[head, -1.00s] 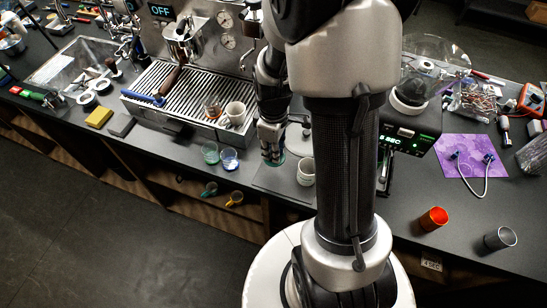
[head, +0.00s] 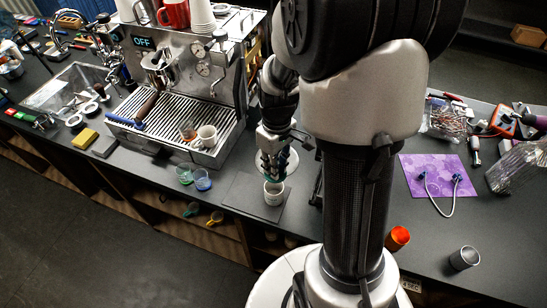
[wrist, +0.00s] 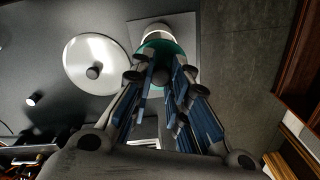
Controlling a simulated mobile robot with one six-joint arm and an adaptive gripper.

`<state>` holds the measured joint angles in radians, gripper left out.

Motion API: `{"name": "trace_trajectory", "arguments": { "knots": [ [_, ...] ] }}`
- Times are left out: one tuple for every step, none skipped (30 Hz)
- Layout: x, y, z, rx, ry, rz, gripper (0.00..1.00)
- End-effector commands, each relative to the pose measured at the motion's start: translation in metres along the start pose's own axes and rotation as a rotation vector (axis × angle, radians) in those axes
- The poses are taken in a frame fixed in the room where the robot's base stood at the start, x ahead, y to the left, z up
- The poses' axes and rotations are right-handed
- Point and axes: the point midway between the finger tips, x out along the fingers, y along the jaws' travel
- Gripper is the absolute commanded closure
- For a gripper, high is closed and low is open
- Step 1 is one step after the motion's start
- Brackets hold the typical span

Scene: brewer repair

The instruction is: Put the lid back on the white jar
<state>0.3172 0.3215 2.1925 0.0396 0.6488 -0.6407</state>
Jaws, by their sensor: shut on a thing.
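The white jar (head: 274,195) stands upright on a dark square mat (head: 243,198) at the counter's front edge. My gripper (head: 273,172) points down just above it and is shut on a green lid (wrist: 182,48), which I take to be the jar's lid. In the wrist view, the fingertips (wrist: 160,76) close around the lid's dark knob. The white jar (wrist: 157,27) shows past the lid's far edge there. I cannot tell whether lid and jar touch. The fingers hide part of the lid.
A large pale disc with a dark knob (wrist: 88,62) lies beside the mat. The espresso machine (head: 180,85) stands to the left, with green (head: 184,174) and blue (head: 202,180) glasses in front. A purple mat (head: 435,178) lies to the right.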

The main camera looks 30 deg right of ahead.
Motion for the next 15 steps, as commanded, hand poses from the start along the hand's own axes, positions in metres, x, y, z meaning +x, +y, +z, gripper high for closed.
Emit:
{"name": "trace_trajectory", "arguments": {
  "knots": [
    [0.003,0.000,0.000,0.011,0.000,-0.001,1.00],
    [0.004,0.000,0.000,0.015,0.000,-0.001,1.00],
    [0.005,0.000,0.000,0.018,0.000,-0.001,1.00],
    [0.006,0.000,0.000,0.019,0.001,-0.001,1.00],
    [0.007,0.000,0.000,0.018,0.001,-0.001,1.00],
    [0.009,0.000,0.000,0.018,0.000,-0.001,1.00],
    [0.011,0.000,0.000,0.017,0.000,-0.001,1.00],
    [0.013,0.000,0.000,0.017,0.000,-0.001,1.00],
    [0.016,0.000,0.000,0.017,0.000,-0.001,1.00],
    [0.019,0.000,0.000,0.016,0.000,-0.001,1.00],
    [0.021,0.001,0.000,0.016,0.000,-0.001,1.00],
    [0.025,0.001,0.000,0.016,0.000,-0.001,1.00],
    [0.028,0.001,0.000,0.016,0.000,-0.001,1.00],
    [0.031,0.001,0.000,0.016,0.000,-0.001,1.00],
    [0.035,0.001,0.000,0.015,0.000,-0.001,1.00]
  ]
}}
